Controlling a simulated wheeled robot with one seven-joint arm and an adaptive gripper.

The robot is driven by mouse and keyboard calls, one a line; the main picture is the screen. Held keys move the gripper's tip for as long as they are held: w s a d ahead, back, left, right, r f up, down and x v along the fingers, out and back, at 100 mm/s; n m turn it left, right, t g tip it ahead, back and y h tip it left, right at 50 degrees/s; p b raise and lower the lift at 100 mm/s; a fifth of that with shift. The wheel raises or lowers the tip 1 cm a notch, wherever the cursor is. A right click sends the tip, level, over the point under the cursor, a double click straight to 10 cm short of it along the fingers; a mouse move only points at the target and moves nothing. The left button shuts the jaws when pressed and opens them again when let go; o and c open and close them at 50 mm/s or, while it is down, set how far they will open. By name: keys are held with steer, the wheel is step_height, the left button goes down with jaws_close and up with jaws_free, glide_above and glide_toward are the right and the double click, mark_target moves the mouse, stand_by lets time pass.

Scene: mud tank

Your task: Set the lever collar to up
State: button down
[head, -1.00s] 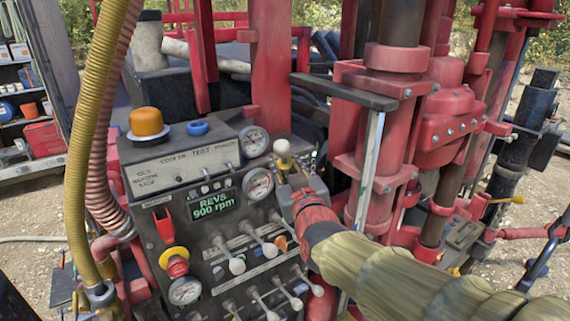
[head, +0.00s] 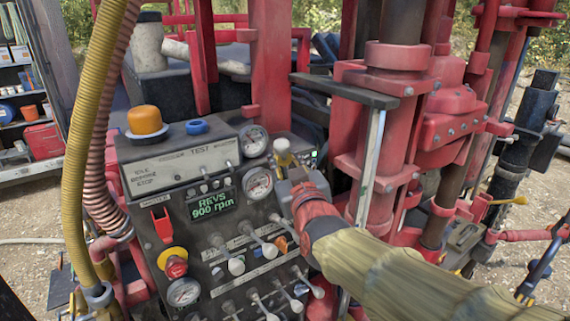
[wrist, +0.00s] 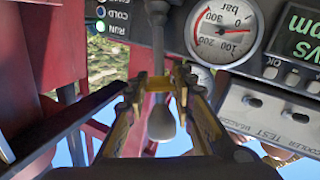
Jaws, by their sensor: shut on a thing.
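A lever with a pale rounded knob (head: 282,146) stands at the upper right of the control panel. In the wrist view the scene is upside down, and the grey knob (wrist: 161,125) hangs below its shaft (wrist: 158,40). A yellowish collar (wrist: 158,83) sits around the shaft close to the knob. My gripper (wrist: 157,88) is shut on the collar, with one finger on each side of the shaft. In the head view my gripper (head: 284,168) is at the lever just under the knob and hides most of the shaft.
Pressure gauges (head: 258,183) and a green display (head: 211,204) sit left of the lever. Several white-knobbed levers (head: 270,250) stand below my wrist. A red mast (head: 385,130) with a dark bar (head: 345,90) rises close on the right. Hoses (head: 85,130) run at the left.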

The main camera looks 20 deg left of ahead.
steer(key=shift+r, duration=0.25)
steer(key=c, duration=1.7)
jaws_free()
steer(key=shift+s, duration=0.15)
steer(key=shift+c, duration=0.2)
steer(key=shift+f, duration=0.1)
steer(key=v, duration=1.1)
steer(key=shift+s+d, duration=0.2)
steer(key=shift+s, duration=0.15)
